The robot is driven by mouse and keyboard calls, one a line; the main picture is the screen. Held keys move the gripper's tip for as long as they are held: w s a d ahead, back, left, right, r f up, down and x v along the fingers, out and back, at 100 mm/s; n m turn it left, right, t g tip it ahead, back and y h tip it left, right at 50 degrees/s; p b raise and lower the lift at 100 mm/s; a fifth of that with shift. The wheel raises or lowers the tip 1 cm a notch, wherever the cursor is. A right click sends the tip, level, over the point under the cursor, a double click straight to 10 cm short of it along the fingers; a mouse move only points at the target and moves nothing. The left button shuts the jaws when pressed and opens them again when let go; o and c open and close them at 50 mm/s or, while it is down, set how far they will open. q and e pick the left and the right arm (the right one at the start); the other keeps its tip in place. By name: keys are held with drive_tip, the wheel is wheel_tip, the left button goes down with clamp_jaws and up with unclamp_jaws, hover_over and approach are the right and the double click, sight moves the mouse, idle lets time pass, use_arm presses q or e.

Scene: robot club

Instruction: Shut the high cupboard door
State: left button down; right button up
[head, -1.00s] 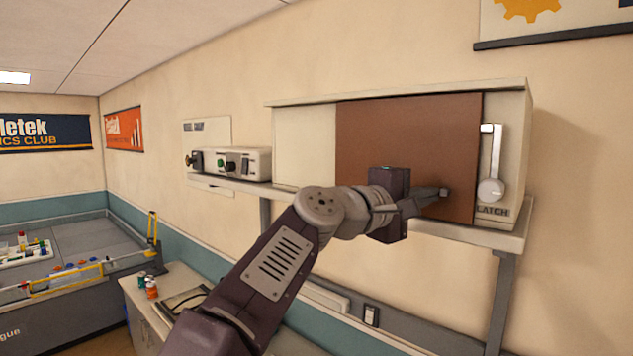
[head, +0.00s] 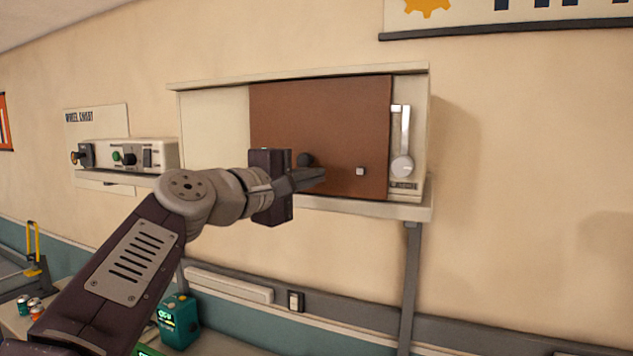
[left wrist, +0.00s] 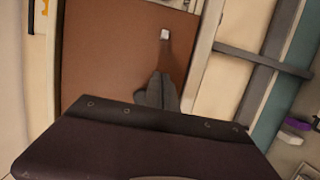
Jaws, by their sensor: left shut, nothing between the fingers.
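The high cupboard (head: 215,130) is a pale box on a wall shelf. Its brown door (head: 335,115) covers the middle and right of the front. I cannot tell whether a small gap remains at its edge. A small pale square (head: 360,171) sits low on the door and also shows in the left wrist view (left wrist: 165,34). A silver latch lever (head: 402,150) hangs beside the door's right edge. My left gripper (head: 316,178) is shut and empty, in front of the door's lower part, left of the pale square. Contact with the door cannot be told. My right gripper is out of view.
A control box (head: 150,155) with knobs stands on the shelf left of the cupboard. A teal device (head: 178,320) stands on the bench below. A grey shelf bracket (head: 409,280) runs down under the cupboard. The wall to the right is clear.

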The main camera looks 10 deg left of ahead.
use_arm(q)
drive_tip(key=b+v, duration=0.3)
drive_tip(key=v, duration=0.4)
drive_tip(key=w+d+f+g+b, duration=0.1)
drive_tip(key=w+d+f+b, duration=0.1)
drive_tip(key=f, duration=0.6)
drive_tip(key=w+d+f+g+b, duration=0.1)
drive_tip(key=f+g+b, duration=0.15)
drive_tip(key=f, duration=0.55)
wheel_tip(320, 180, down, 31)
drive_tip(key=s+a+m+g+y+b, duration=0.1)
drive_tip(key=a+g+y+b, duration=0.1)
drive_tip(key=g+y+b, duration=0.25)
drive_tip(key=s+a+f+m+g+y, duration=0.2)
drive_tip(key=s+a+f+m+g, duration=0.1)
drive_tip(key=s+f, duration=0.6)
drive_tip(key=s+a+f+m+g+y+b, duration=0.1)
drive_tip(key=s+a+f+m+g+y, duration=0.1)
drive_tip(key=s+f+m, duration=0.5)
drive_tip(key=s+a+f+g, duration=0.1)
drive_tip(key=s+a+f, duration=0.1)
drive_tip(key=f, duration=0.5)
drive_tip(key=shift+s+a+f+m, duration=0.25)
drive_tip(key=shift+s+a+m, duration=0.15)
drive_tip(key=shift+s, duration=0.3)
